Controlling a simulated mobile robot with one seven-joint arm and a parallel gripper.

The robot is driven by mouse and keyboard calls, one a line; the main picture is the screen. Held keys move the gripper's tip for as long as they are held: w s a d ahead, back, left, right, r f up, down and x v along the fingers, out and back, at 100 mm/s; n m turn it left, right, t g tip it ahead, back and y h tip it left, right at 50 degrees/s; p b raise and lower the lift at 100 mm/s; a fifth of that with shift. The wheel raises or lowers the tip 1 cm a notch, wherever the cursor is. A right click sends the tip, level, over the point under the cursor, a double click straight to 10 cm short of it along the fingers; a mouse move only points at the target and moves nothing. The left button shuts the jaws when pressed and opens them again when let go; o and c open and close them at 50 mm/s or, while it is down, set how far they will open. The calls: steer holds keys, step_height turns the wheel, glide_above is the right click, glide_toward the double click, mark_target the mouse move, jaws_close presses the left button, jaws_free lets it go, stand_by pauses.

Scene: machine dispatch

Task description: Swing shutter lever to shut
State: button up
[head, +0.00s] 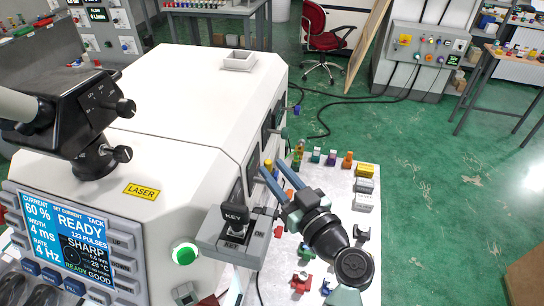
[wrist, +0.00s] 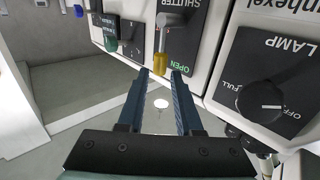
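The shutter lever (wrist: 159,62) has a yellow grip on a metal stem and hangs from the black SHUTTER plate (wrist: 180,18), its grip beside the green OPEN label in the wrist view. A small yellow bit of it shows by my fingertips in the head view. My gripper (wrist: 161,74) is open, with its two blue fingers apart. The lever's grip lies in line with the gap, at or just beyond the fingertips. I cannot tell whether a finger touches it. In the head view my gripper (head: 273,168) is against the side of the white laser machine (head: 190,100).
The LAMP knob (wrist: 262,102) is right of the lever in the wrist view; a green knob (wrist: 110,43) is to its left. A key switch box (head: 236,235) juts out near my gripper. A pale table (head: 335,185) with several small coloured parts stands beside the machine.

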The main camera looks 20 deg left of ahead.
steer(key=shift+x, duration=1.05)
jaws_close()
